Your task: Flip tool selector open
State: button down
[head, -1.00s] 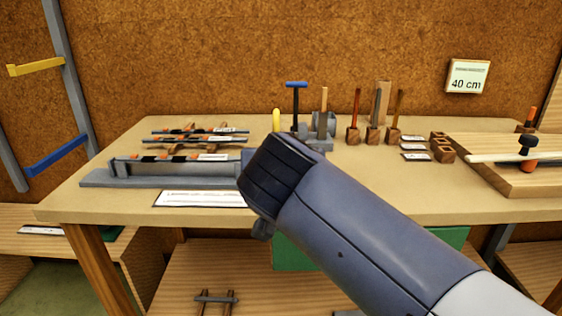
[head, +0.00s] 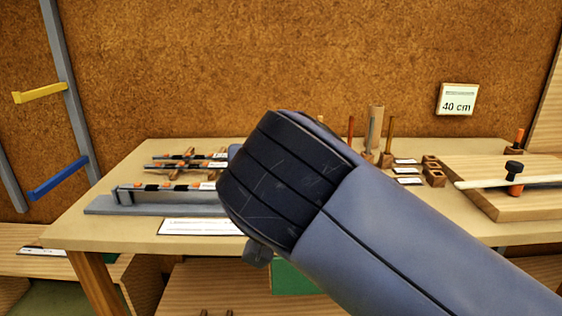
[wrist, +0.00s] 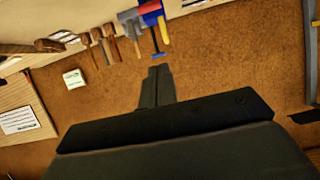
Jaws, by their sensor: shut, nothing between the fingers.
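My gripper (wrist: 158,72) is shut and empty in the wrist view, its fingers pointing toward the brown back wall and the bench items. Just beyond its tips, in the picture, is a blue T-shaped handle (wrist: 157,54). A yellow lever (wrist: 164,30) and a blue and red part (wrist: 151,10) are above it, beside a grey block (wrist: 130,18). Which of these is the tool selector, I cannot tell for sure. A gap shows between the fingertips and the handle. In the head view my arm hides this group and my gripper.
Wooden-handled tools (wrist: 98,38) stand in small blocks beside the group. In the head view, a grey rail fixture (head: 150,204) is at left on the bench (head: 110,226), and a wooden board (head: 510,195) at right. A 40 cm sign (head: 457,99) hangs on the wall.

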jog(key=w+r+g+p, duration=0.5)
jog(key=g+p, duration=0.3)
jog(key=p, duration=1.7)
jog(key=shift+w+r+g+p, duration=0.2)
jog(key=shift+r+g+p, duration=0.1)
jog(key=shift+r+g, duration=0.1)
jog(key=shift+d, duration=0.15)
jog(key=shift+f, duration=0.15)
jog(key=x, duration=1.4)
jog(key=shift+s, duration=0.3)
jog(key=shift+f, duration=0.2)
